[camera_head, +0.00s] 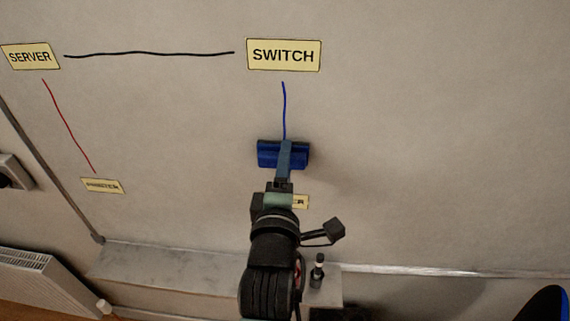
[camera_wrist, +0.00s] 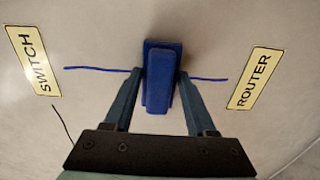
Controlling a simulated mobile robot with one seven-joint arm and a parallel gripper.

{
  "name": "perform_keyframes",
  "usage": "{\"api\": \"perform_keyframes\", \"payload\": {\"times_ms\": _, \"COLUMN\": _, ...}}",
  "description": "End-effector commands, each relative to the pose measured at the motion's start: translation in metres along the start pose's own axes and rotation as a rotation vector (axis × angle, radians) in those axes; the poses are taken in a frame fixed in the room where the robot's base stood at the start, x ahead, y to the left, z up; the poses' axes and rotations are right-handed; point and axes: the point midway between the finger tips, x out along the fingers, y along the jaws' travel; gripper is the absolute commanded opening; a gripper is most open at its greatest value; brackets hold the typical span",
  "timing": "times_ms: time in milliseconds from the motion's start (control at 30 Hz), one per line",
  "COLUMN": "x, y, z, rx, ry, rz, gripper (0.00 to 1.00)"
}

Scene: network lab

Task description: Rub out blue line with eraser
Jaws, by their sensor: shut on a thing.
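The blue line (camera_head: 284,105) runs down from the yellow SWITCH label (camera_head: 284,56) to the eraser in the head view. In the wrist view, line shows on both sides of the eraser, a longer piece (camera_wrist: 97,69) toward SWITCH (camera_wrist: 35,62) and a shorter piece (camera_wrist: 208,79) toward the ROUTER label (camera_wrist: 255,79). My gripper (camera_head: 284,160) is shut on the blue eraser (camera_head: 268,154), with one finger on each side of it in the wrist view (camera_wrist: 158,85). The eraser is at the wall over the line; I cannot tell if it touches. The line behind it is hidden.
A black line (camera_head: 150,54) joins the SERVER label (camera_head: 30,57) and SWITCH. A red line (camera_head: 68,125) runs from SERVER to a lower label (camera_head: 102,186). A ledge (camera_head: 160,268) with a small dark bottle (camera_head: 317,271) lies below. The wall right of the eraser is clear.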

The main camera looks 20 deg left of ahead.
Motion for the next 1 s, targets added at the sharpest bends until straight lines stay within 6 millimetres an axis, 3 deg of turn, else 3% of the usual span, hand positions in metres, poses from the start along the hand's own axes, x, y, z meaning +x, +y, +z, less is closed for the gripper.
{"api": "perform_keyframes", "payload": {"times_ms": 100, "x": 0.001, "y": 0.017, "z": 0.001, "rx": 0.0, "ry": -0.001, "rz": 0.003, "gripper": 0.12}}
{"api": "perform_keyframes", "payload": {"times_ms": 367, "x": 0.0, "y": 0.025, "z": 0.0, "rx": 0.0, "ry": 0.0, "rz": 0.003, "gripper": 0.12}}
{"api": "perform_keyframes", "payload": {"times_ms": 700, "x": -0.001, "y": 0.055, "z": 0.0, "rx": 0.0, "ry": 0.0, "rz": 0.004, "gripper": 0.12}}
{"api": "perform_keyframes", "payload": {"times_ms": 1000, "x": -0.001, "y": 0.065, "z": 0.0, "rx": 0.0, "ry": 0.0, "rz": 0.003, "gripper": 0.12}}
